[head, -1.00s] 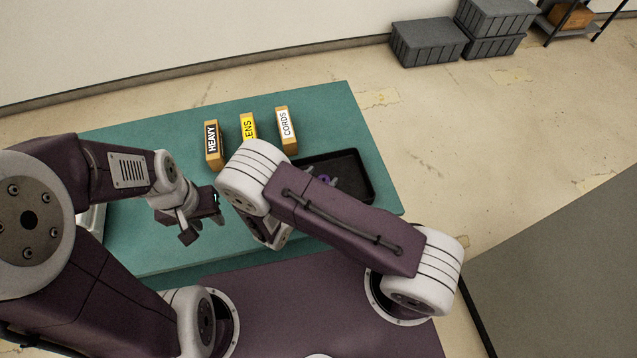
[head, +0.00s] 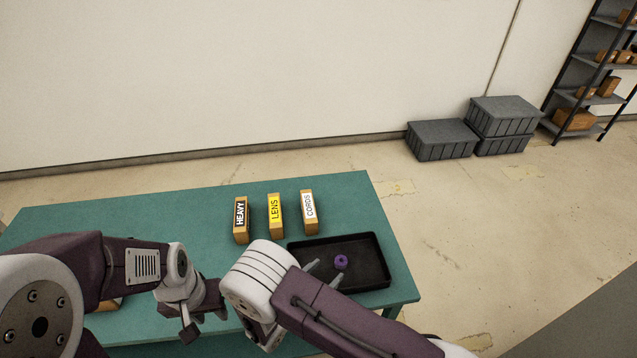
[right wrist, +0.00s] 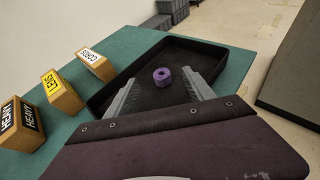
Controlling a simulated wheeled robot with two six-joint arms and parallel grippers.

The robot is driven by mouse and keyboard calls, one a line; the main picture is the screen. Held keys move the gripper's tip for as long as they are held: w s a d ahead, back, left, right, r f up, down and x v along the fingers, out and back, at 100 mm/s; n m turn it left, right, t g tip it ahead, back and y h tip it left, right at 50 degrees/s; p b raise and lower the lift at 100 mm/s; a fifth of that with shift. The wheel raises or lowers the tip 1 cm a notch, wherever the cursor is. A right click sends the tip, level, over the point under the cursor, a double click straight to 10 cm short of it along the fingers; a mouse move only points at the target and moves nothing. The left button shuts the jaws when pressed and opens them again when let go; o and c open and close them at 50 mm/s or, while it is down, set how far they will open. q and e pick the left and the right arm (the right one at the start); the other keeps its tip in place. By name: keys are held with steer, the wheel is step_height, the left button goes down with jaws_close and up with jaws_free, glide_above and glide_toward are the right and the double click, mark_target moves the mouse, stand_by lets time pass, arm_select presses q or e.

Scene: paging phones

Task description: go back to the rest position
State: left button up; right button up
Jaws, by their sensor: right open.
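My right gripper (head: 326,269) is open, its two grey fingers spread over the near left part of a black tray (head: 377,262). A small purple ring-like piece (head: 341,261) lies in the tray, just past the fingertips, with nothing gripping it. In the right wrist view the open right gripper (right wrist: 160,74) has the purple piece (right wrist: 162,77) between and beyond its fingertips. My left gripper (head: 205,318) hangs over the near left part of the teal table (head: 130,218). Its jaws are dark and seen at an angle, so their opening is unclear.
Three upright boxes labelled HEAVY (head: 241,221), LENS (head: 275,217) and CORDS (head: 309,212) stand left of the tray's far edge. Grey bins (head: 442,140) and a shelf rack (head: 590,75) are far off by the wall. The table's far left is clear.

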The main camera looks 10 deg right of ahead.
steer(key=w+d+r+m+g+h, duration=0.2)
steer(key=d+r+m+g, duration=0.4)
steer(key=d+r+m, duration=0.6)
steer(key=s+d+m+g+y, duration=0.5)
steer(key=s+d, duration=0.3)
steer(key=s, duration=0.3)
steer(key=s+a+f+m+t+y, duration=0.1)
steer(key=s+a+m+t+y, duration=0.1)
steer(key=a+m+y, duration=0.4)
steer(key=a+m, duration=0.4)
steer(key=a, duration=0.1)
steer(key=shift+s+m+y, duration=0.25)
steer(key=shift+m+y, duration=0.05)
